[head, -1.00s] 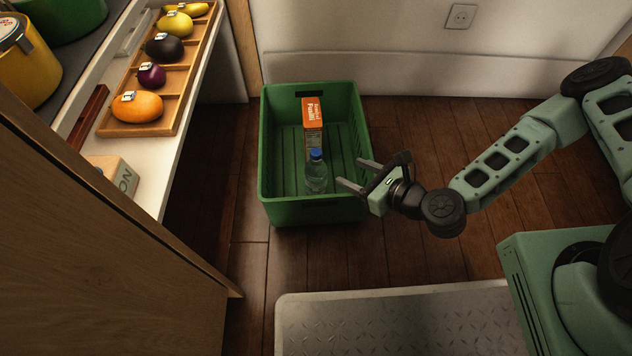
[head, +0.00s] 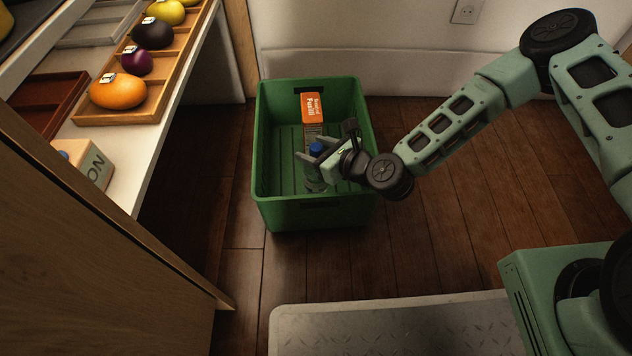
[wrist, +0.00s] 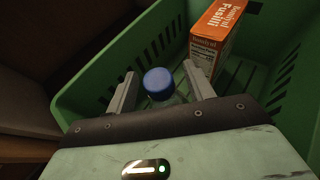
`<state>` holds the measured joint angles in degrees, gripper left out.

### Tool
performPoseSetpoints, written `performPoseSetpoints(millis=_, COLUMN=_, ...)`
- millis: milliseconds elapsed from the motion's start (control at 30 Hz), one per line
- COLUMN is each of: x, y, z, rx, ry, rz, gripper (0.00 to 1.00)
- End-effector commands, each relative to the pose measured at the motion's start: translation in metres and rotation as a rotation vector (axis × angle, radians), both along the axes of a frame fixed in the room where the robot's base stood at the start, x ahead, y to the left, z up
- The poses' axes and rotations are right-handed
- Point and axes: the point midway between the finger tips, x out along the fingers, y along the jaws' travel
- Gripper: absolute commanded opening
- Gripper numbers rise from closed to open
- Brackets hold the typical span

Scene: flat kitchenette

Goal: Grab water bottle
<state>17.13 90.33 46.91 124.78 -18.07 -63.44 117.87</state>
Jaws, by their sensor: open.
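The clear water bottle with a blue cap (head: 316,149) stands upright in the green crate (head: 314,215) on the floor. In the wrist view the blue cap (wrist: 158,82) shows between the two fingers, and the lower bottle is hidden behind my gripper. My gripper (head: 308,157) is open, with its fingers (wrist: 160,88) on either side of the bottle near the cap. I cannot tell whether they touch it. My gripper's body covers part of the bottle in the head view.
An orange fusilli box (head: 312,107) stands in the crate behind the bottle; it also shows in the wrist view (wrist: 216,35). A counter with a wooden tray of fruit (head: 150,99) is at left. Wood floor right of the crate is clear.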

Motion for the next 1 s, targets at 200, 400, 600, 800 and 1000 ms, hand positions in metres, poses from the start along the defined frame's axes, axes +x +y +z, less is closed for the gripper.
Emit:
performPoseSetpoints(millis=200, x=0.0105, y=0.0108, z=-0.0069, rx=0.000, ry=0.000, rz=0.001, gripper=0.53)
performPoseSetpoints(millis=400, x=0.0103, y=0.0107, z=-0.0059, rx=0.001, ry=0.001, rz=0.001, gripper=0.50)
performPoseSetpoints(millis=600, x=0.0102, y=0.0106, z=-0.0061, rx=0.000, ry=0.001, rz=0.000, gripper=0.00)
performPoseSetpoints(millis=800, x=0.0104, y=0.0108, z=-0.0051, rx=0.002, ry=-0.001, rz=0.001, gripper=0.00)
performPoseSetpoints(millis=1000, x=0.0104, y=0.0108, z=0.0014, rx=0.002, ry=-0.001, rz=0.001, gripper=0.00)
